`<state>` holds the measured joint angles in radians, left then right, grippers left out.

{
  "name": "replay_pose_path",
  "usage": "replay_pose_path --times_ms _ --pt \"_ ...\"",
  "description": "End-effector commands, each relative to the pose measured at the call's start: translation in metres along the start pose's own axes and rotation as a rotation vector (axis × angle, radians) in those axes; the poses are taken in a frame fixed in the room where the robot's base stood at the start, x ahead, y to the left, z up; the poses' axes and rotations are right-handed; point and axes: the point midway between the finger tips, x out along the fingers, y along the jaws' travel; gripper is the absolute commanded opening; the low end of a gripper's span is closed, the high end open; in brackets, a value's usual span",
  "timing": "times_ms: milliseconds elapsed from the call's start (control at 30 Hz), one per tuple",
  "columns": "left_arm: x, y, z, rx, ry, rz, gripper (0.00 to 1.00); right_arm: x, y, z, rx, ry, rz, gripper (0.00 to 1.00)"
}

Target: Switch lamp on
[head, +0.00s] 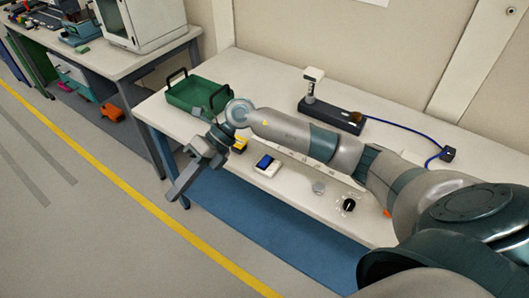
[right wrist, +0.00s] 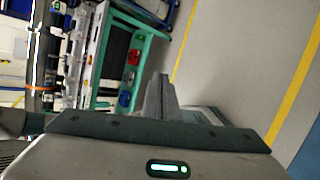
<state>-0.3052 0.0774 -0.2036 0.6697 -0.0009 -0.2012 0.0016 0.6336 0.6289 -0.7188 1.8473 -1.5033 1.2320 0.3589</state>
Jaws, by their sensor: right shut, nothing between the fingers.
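A device with a white head on a short post (head: 312,82) stands on a long dark base (head: 331,117) at the back of the white workbench; it may be the lamp, and I cannot tell whether it is lit. A blue cable (head: 405,131) runs from it to a small black box (head: 447,154) on the bench at the right. My right gripper (head: 174,194) is shut and empty, past the front left edge of the bench, well apart from the device. Its closed fingers also show in the right wrist view (right wrist: 160,94). My left gripper is out of view.
A green tray with black handles (head: 187,102) sits at the bench's left end. A white device with a blue screen (head: 267,165), a grey disc (head: 319,187) and a black knob (head: 349,204) lie along the front. My right arm spans the bench. Another table (head: 135,63) stands left.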

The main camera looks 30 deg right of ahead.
Motion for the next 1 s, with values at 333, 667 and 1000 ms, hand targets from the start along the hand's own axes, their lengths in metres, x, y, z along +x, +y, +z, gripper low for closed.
replay_pose_path --times_ms 333,667,1000 --pt "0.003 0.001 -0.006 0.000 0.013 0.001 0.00 -0.162 -0.102 -0.016 -0.081 0.267 -0.819 0.00" --pt "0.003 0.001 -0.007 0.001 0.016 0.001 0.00 -0.251 -0.116 -0.020 -0.011 0.306 -1.135 0.00" --pt "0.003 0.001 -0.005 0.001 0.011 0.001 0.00 -0.250 -0.116 -0.020 -0.011 0.308 -1.134 0.00"
